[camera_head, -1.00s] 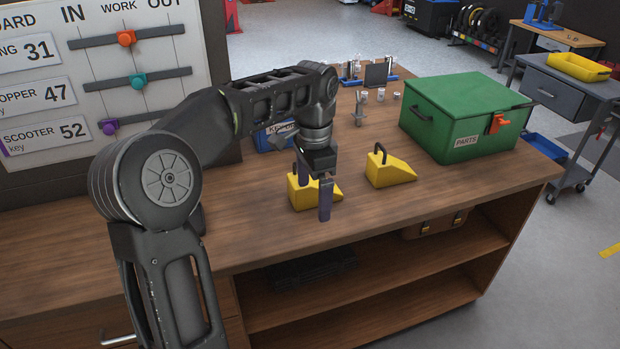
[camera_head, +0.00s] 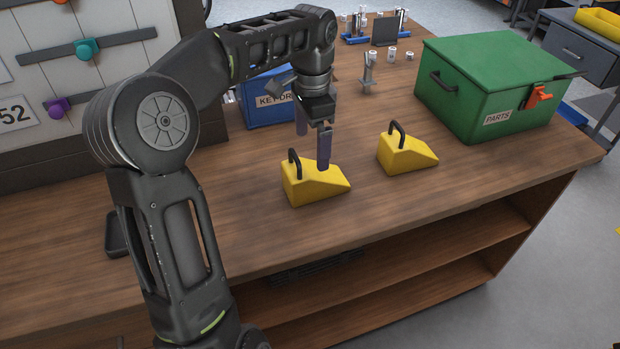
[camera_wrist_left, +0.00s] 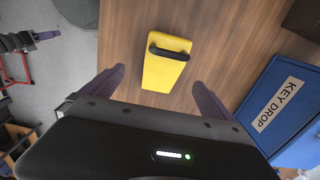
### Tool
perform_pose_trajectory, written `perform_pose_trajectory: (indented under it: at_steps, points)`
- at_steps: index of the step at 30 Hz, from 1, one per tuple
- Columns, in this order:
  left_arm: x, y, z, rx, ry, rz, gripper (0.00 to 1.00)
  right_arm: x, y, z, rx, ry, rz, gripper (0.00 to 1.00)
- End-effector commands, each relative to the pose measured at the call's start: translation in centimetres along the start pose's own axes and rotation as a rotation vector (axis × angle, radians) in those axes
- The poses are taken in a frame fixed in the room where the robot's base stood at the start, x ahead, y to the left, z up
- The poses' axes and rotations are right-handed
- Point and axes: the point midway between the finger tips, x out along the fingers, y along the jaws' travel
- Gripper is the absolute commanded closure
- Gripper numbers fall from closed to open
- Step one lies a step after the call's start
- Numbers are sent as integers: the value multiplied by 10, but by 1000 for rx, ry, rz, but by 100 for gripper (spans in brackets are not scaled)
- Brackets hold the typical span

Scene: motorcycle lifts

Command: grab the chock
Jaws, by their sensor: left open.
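Two yellow wedge chocks with black handles stand on the wooden workbench (camera_head: 250,230). The left chock (camera_head: 315,190) is just below my left gripper (camera_head: 313,148), and the right chock (camera_head: 410,156) stands apart, nearer the green box. My left gripper is open and empty, pointing down, with one finger overlapping the left chock's top edge in the head view. In the left wrist view a single yellow chock (camera_wrist_left: 163,72) lies beyond and between the spread fingers (camera_wrist_left: 160,88), with clear space around it.
A blue key drop box (camera_head: 268,105) is behind the gripper; it also shows in the left wrist view (camera_wrist_left: 270,105). A green parts box (camera_head: 480,105) stands at the right. A small dark tray (camera_head: 117,236) lies at the left. The bench front is largely clear.

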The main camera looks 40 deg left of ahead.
Motion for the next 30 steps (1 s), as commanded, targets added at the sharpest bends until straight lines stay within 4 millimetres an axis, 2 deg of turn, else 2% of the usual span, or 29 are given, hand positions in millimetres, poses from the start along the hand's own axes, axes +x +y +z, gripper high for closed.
perform_pose_trajectory:
  at_steps: [1, 10, 22, 30]
  points:
    - [16, 0, 0, 0, 0, 0, 2, 14, 5, -1, -1, 2, -2, 64]
    - [53, 0, 0, 0, 0, 0, 2, 47, 12, -4, -10, 13, -15, 64]
    - [53, 0, 0, 0, 0, 0, 2, 46, 12, -5, -11, 15, -17, 64]
    - [78, 0, 0, 0, 0, 0, 2, 69, 20, -6, -11, 16, -16, 64]
